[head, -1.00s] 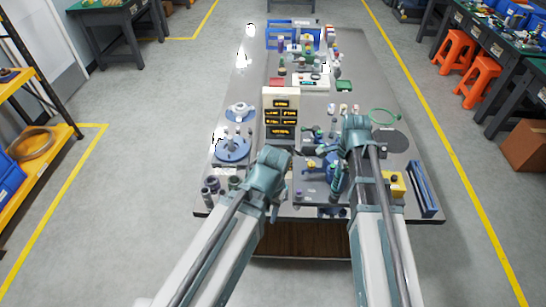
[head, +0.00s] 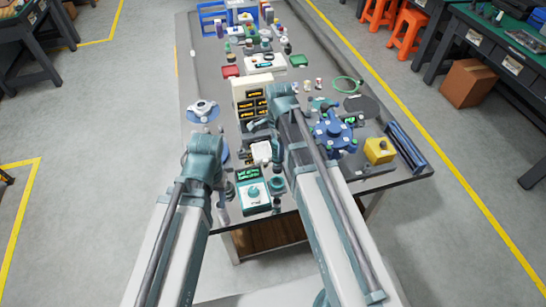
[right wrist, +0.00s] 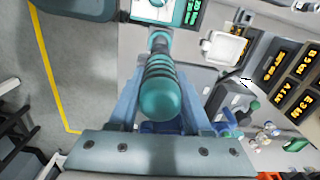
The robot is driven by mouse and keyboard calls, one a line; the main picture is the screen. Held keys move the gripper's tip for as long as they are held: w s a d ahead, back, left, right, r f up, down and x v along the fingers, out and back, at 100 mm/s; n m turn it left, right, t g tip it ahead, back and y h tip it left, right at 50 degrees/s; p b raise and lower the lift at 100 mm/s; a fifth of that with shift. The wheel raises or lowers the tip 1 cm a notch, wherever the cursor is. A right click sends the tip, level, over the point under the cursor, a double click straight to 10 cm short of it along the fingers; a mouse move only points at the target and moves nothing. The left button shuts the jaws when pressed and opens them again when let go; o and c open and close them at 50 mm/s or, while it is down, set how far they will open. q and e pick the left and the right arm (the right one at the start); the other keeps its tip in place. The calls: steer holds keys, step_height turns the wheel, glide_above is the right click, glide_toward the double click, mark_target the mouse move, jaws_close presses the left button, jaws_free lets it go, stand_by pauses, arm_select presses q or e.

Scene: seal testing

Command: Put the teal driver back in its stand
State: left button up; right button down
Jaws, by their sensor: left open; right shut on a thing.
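The teal driver (right wrist: 165,95) fills the middle of the right wrist view, its ribbed rounded handle towards the camera and its far end pointing away. My right gripper (right wrist: 160,62) is shut on it, a blue-grey finger on each side. In the head view the driver (head: 277,184) shows beside the white tester with a green display (head: 250,188). My left gripper (head: 222,203) is open and empty at the table's front left, just left of that tester. I cannot make out the driver's stand clearly; the driver and arms hide part of the bench there.
The white panel with amber displays (head: 245,92) stands behind the right gripper. A blue star-shaped fixture (head: 334,131) and a yellow box (head: 379,150) stand to the right. A blue rail (head: 406,147) lies near the right edge. A blue round base (head: 203,112) is left.

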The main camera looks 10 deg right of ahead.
mark_target(277, 164)
arm_select(q)
step_height(277, 164, down, 8)
steer(key=b, duration=0.6)
steer(key=shift+b, duration=0.35)
arm_select(e)
steer(key=shift+f, duration=4)
arm_select(q)
steer(key=shift+f, duration=0.1)
arm_select(e)
steer(key=shift+f, duration=0.1)
steer(key=shift+f+b, duration=0.25)
steer(key=shift+b, duration=0.15)
arm_select(q)
steer(key=shift+f, duration=0.25)
arm_select(e)
steer(key=shift+c, duration=1.3)
jaws_free()
steer(key=shift+r+p, duration=2.55)
arm_select(q)
step_height(277, 164, up, 5)
steer(key=shift+r, duration=0.1)
arm_select(e)
steer(key=shift+s+a, duration=0.1)
